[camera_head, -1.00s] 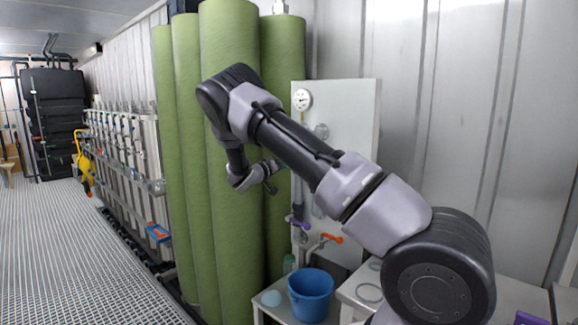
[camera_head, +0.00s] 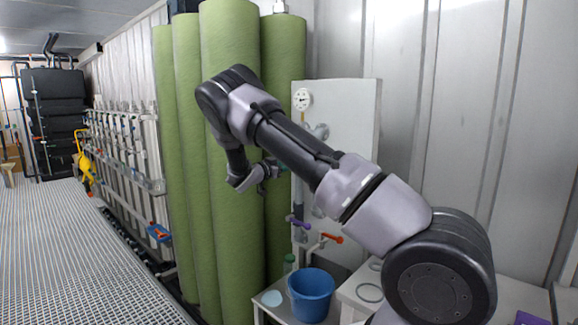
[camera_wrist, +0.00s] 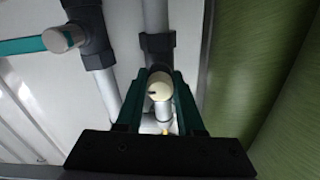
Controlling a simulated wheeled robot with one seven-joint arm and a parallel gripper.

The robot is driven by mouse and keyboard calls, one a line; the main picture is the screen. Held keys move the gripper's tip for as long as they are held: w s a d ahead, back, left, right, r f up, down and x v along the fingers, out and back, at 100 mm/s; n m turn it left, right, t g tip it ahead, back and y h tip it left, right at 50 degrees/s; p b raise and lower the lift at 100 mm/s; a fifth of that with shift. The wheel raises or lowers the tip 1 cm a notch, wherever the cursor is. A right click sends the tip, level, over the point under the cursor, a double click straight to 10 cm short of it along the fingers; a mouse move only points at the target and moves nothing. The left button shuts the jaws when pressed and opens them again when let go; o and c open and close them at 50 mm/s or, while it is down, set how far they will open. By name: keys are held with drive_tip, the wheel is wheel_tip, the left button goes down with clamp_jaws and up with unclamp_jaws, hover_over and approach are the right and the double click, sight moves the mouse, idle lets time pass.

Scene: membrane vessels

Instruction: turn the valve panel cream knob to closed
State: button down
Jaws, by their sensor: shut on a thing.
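In the wrist view, the cream knob (camera_wrist: 159,88) has a round pale face with a small dark mark. It sits between the two teal fingers of my gripper (camera_wrist: 159,78), one on each side, and the gripper is shut on it. The knob is on a dark fitting of a grey pipe on the white valve panel (camera_head: 350,135). In the head view, my gripper (camera_head: 266,178) is at the panel's left edge, beside the green vessels. The knob cannot be made out there.
A teal handle (camera_wrist: 30,46) on a neighbouring pipe is left of my gripper in the wrist view. Green vessels (camera_head: 232,150) stand close on the panel's left.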

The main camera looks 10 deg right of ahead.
drive_tip(key=shift+a+f+m, duration=0.1)
drive_tip(key=shift+m, duration=0.2)
drive_tip(key=c, duration=0.5)
unclamp_jaws()
drive_tip(key=v, duration=1)
drive_tip(key=shift+s+a, duration=0.25)
drive_tip(key=shift+a, duration=0.05)
